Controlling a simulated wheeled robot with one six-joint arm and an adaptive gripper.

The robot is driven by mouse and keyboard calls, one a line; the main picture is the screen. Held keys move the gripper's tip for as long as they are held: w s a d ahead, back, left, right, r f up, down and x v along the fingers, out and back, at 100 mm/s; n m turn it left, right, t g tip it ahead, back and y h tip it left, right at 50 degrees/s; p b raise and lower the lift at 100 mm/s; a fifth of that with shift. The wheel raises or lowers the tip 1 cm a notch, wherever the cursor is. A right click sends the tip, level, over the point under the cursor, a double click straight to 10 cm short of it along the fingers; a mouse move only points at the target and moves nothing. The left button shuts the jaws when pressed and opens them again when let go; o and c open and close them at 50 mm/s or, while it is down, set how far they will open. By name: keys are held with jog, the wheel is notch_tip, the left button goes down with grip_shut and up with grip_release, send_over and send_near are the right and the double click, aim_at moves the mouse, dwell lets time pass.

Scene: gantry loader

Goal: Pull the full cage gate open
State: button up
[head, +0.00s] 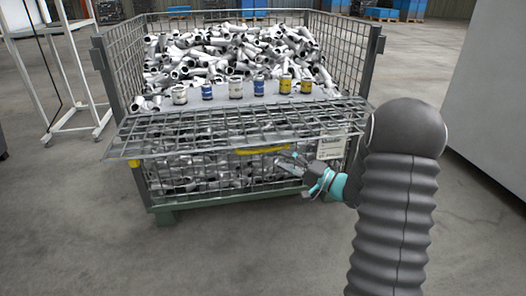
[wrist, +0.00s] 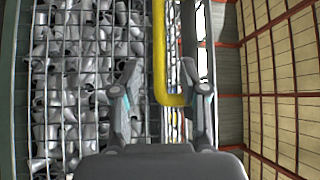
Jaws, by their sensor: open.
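The full cage (head: 372,50) is a wire-mesh box heaped with grey metal pipe pieces. Its mesh front gate (head: 180,136) leans far outward toward me, its near edge wider than the cage body. A yellow handle (head: 263,149) sits on that near edge. My gripper (head: 288,162) is open just below and right of the handle in the head view. In the wrist view the bent end of the yellow handle (wrist: 174,100) lies between the spread fingers of my gripper (wrist: 160,88), with gaps to both sides. I cannot tell whether either finger touches it.
Several small yellow and blue cans (head: 236,88) stand in a row on a grey ledge behind the gate. A white label (head: 331,147) hangs at the right front. A white frame (head: 75,70) stands left, a grey cabinet (head: 490,100) right. The floor in front is clear.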

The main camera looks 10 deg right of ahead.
aim_at(267, 151)
jog(key=x, duration=0.8)
jog(key=shift+w+a+b, duration=0.15)
jog(key=shift+w+b, duration=0.05)
jog(key=shift+b, duration=0.15)
grip_shut()
